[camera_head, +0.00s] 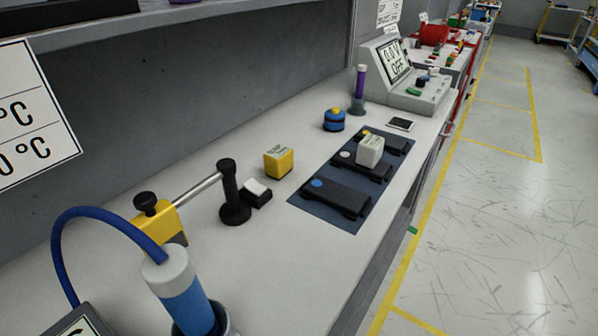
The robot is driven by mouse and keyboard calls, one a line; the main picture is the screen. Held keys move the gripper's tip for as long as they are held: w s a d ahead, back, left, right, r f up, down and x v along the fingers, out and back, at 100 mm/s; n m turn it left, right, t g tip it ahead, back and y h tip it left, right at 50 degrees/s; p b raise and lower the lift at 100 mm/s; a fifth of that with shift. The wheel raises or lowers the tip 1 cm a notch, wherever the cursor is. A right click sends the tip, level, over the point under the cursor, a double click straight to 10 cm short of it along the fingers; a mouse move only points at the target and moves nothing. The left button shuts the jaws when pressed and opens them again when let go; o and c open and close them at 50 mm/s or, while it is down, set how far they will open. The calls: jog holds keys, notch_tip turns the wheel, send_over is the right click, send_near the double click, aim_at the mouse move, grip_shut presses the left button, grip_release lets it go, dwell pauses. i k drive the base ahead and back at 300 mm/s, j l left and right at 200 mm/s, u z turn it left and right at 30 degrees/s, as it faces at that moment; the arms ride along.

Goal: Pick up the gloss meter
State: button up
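I cannot tell for certain which thing is the gloss meter. A small yellow box (279,163) with a pale label on its top stands on the grey bench, left of a dark blue mat (350,228). A small white box (370,151) of similar size, with markings on top, sits on the middle of several black panels on that mat. The nearest black panel (338,198) has a blue disc at one end and nothing on it. My gripper is not in view.
A black post (233,195) with a rod to a yellow clamp, a small black-and-white block (256,192) and a blue-and-white cylinder (184,292) with a blue hose stand nearer. A blue round container (333,120) and a grey console (404,82) stand farther back. The bench's front strip is clear.

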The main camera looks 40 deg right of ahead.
aim_at(370, 148)
jog(key=k+l+u, duration=0.15)
jog(key=l+u, duration=0.2)
jog(key=k+l+u, duration=0.15)
jog(key=l+u, duration=0.2)
jog(key=k+l+u, duration=0.35)
jog(key=l, duration=0.2)
jog(key=i+l, duration=0.2)
jog(key=i, duration=0.25)
